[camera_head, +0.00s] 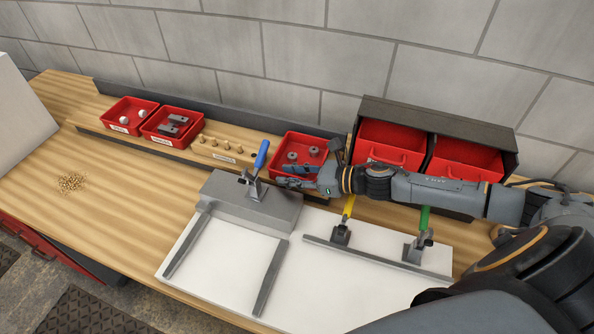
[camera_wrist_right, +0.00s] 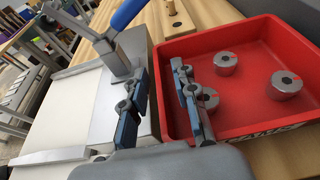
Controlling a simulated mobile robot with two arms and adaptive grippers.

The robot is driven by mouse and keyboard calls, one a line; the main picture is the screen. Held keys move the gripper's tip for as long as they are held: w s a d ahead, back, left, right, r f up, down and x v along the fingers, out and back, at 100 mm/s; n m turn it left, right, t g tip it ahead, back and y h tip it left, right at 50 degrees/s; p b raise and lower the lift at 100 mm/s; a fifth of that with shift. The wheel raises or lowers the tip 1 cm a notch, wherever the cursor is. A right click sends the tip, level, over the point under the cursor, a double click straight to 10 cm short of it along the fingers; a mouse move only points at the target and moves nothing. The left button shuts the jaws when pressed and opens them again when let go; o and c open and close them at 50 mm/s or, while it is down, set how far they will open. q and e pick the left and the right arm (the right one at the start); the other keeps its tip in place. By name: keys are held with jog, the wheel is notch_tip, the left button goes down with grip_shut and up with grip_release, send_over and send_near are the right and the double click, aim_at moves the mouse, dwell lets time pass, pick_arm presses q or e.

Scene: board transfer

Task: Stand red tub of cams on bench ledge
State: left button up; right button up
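The red tub of cams (camera_head: 318,138) is at the right end of the wooden bench ledge (camera_head: 180,150), in line with the other tubs. Its base is hidden by my arm, so I cannot tell if it rests fully on the ledge. In the right wrist view the tub (camera_wrist_right: 262,38) holds 3 grey round cams (camera_wrist_right: 285,85). My right gripper (camera_head: 285,176) is at the tub's near-left side. In the right wrist view its fingers (camera_wrist_right: 160,98) are apart, with the tub's side wall between them, one finger over the inside. My left gripper is not in view.
On the ledge to the left stand a tub with white balls (camera_head: 124,112), a tub of dark brackets (camera_head: 168,122) and a peg block (camera_head: 225,148). A dark rack with red bins (camera_head: 440,125) stands right. A fixture with a blue-handled clamp (camera_head: 258,165) is close by.

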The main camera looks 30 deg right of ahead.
aim_at(313, 178)
jog(key=shift+r, duration=0.15)
jog(key=shift+s+d, duration=0.3)
jog(key=shift+s, duration=0.05)
jog(key=b+v, duration=0.1)
jog(key=v, duration=1)
jog(key=shift+r, duration=0.15)
